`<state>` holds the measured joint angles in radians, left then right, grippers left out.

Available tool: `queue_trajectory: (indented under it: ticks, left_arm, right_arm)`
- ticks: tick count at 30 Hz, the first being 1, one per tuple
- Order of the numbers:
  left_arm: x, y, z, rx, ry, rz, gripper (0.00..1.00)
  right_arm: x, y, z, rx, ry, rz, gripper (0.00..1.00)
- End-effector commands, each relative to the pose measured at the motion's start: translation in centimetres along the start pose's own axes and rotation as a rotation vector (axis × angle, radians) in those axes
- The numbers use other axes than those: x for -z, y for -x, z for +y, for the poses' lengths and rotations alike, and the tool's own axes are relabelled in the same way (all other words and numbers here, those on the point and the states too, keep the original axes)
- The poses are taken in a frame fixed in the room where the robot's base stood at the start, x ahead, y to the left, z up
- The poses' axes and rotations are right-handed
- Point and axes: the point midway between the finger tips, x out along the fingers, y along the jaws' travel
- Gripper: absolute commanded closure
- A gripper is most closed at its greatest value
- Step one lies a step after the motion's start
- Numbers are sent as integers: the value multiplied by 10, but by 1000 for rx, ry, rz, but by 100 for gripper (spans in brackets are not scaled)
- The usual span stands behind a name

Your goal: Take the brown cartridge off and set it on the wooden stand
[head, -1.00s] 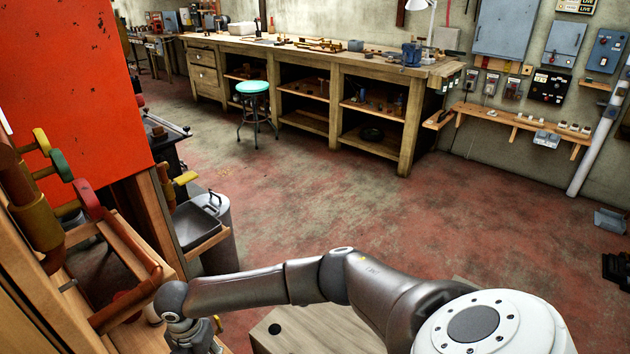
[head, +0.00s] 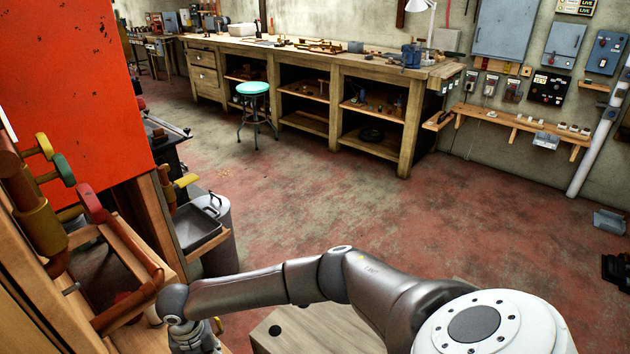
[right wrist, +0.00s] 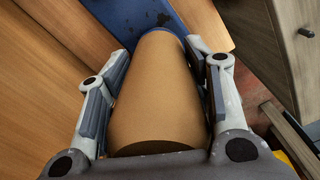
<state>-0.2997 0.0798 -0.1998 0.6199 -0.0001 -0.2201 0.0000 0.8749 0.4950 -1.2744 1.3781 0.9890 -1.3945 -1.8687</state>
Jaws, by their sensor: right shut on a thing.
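The brown cartridge (right wrist: 160,95) is a smooth tan-brown cylinder that fills the middle of the right wrist view. My right gripper (right wrist: 168,68) is shut on it, with one finger against each side. The cartridge's far end is over a blue surface (right wrist: 135,15); I cannot tell whether they touch. In the head view my right gripper (head: 197,338) is at the lower left, partly cut off by the frame, and I cannot make out the cartridge there. A pale wooden block (head: 310,335) with a dark round spot is at the bottom; I cannot tell if it is the stand. My left gripper is out of view.
A wooden rack with brown pipes (head: 135,300) and coloured valve handles (head: 62,168) stands close on the left, below a red panel (head: 75,90). A grey bin (head: 220,250) is beside it. The floor (head: 330,220) beyond my arm is clear up to the workbench (head: 335,65).

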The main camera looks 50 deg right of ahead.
Motion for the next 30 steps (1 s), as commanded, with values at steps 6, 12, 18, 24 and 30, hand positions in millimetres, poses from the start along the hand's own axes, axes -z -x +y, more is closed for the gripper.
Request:
queue_trajectory:
  ticks: [6,12,18,24,30]
  left_arm:
    - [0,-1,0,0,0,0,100]
    - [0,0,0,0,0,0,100]
    - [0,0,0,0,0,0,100]
    - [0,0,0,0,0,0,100]
    - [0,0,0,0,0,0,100]
  right_arm:
    - [2,-5,-4,11,2,5,78]
    - [1,-4,-5,11,171,4,78]
    - [1,-5,-5,10,277,4,78]
    - [1,-5,-5,10,276,5,78]
    - [0,-5,-6,10,409,5,78]
